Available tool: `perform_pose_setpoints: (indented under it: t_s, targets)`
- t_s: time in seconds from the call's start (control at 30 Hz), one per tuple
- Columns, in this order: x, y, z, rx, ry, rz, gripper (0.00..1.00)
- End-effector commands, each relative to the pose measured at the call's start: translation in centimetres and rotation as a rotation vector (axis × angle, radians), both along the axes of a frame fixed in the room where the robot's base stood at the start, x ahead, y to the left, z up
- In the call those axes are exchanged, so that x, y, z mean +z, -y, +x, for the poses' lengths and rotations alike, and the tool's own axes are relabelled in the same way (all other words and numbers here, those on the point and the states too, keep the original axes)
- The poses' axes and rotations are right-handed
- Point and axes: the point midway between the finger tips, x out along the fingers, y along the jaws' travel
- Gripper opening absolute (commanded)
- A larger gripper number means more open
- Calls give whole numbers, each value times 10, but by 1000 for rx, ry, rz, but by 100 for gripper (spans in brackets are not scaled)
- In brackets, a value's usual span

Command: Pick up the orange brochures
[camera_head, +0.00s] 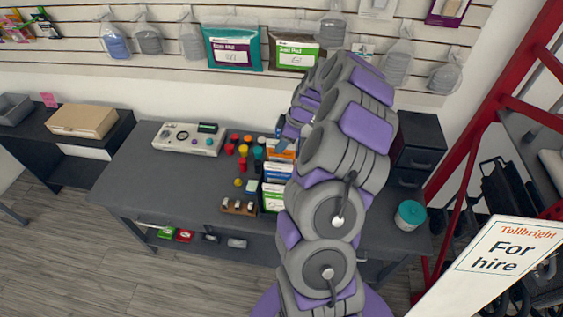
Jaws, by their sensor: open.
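The orange brochures (283,149) stand at the back of a short row of brochure stacks on the grey table. Blue-and-white brochures (277,171) and green-and-white brochures (273,196) stand in front of them. My arm rises over the table and hides the right side of the row. My gripper (284,131) is small and partly hidden at the arm's far end, just above the orange brochures. It is open. I cannot tell whether it touches them.
The grey table (150,180) also holds a white device (188,138), several red and yellow pieces (243,150), a small wooden holder (238,207) and a teal-lidded tub (410,214). A dark drawer unit (418,145) stands behind. A "For hire" sign (490,265) is at the lower right.

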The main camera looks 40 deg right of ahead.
Motion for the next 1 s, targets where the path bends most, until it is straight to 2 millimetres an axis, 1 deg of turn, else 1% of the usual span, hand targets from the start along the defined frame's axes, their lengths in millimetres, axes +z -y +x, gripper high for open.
perform_pose_setpoints:
  t_s: [0.03,0.1,0.2,1.0]
  targets:
    - [-9,-4,1,2,-5,2,45]
    - [-18,-6,4,3,-6,4,45]
    - [-25,-8,6,3,-4,5,45]
    - [-27,-7,6,2,-2,3,45]
